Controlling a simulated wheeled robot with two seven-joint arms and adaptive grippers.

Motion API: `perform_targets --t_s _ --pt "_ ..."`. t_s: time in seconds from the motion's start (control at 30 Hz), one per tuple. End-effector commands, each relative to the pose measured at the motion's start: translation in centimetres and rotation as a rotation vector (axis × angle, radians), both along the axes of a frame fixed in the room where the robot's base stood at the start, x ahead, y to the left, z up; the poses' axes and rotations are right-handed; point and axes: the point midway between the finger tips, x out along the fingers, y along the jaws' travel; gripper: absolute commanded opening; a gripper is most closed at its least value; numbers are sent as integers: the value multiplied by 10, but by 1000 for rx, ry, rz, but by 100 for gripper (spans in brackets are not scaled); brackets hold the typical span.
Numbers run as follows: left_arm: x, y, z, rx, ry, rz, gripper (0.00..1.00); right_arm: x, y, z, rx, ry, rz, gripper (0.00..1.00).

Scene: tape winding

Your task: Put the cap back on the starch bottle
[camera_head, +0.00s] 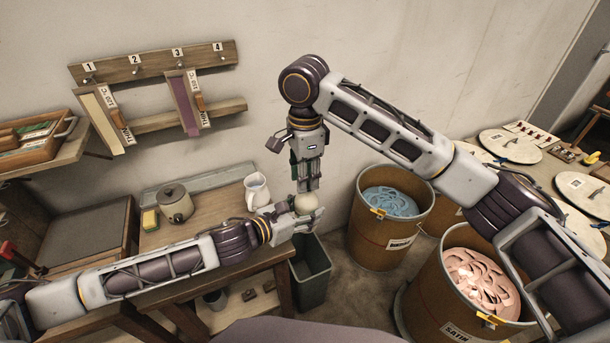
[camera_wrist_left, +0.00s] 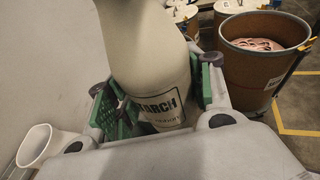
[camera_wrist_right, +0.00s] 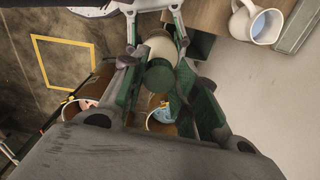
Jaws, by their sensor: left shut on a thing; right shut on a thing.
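The white starch bottle (camera_head: 306,204) is in my left gripper (camera_head: 294,216). In the left wrist view the bottle (camera_wrist_left: 150,62) stands between the green finger pads, with part of its black STARCH label showing. My right gripper (camera_head: 306,184) points down directly above the bottle. In the right wrist view a round dark green cap (camera_wrist_right: 157,76) sits between its fingers, in line with the white bottle (camera_wrist_right: 160,46) beyond. I cannot tell whether the cap touches the bottle's neck, which is hidden by the cap and fingers.
A white pitcher (camera_head: 257,190), a grey pot (camera_head: 175,203) and a yellow sponge (camera_head: 150,220) stand on the wooden table. A dark bin (camera_head: 311,270) is below the grippers. Drums with blue strips (camera_head: 392,203) and pink strips (camera_head: 480,282) stand to the right.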

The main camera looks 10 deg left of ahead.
Motion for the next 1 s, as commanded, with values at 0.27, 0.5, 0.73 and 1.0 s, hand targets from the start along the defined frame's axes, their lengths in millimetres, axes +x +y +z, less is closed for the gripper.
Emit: perform_targets --t_s 0.27,0.5,0.73,1.0 --pt "-1 0 -1 0 1 -1 0 1 1 0 2 1 -234 23" --pt "-1 -1 0 0 1 -1 0 2 2 0 3 -1 -427 23" --pt "-1 -1 0 0 1 -2 0 2 1 0 1 0 -496 23" --pt "-1 -1 0 0 0 -2 0 2 2 0 2 -1 -494 35"
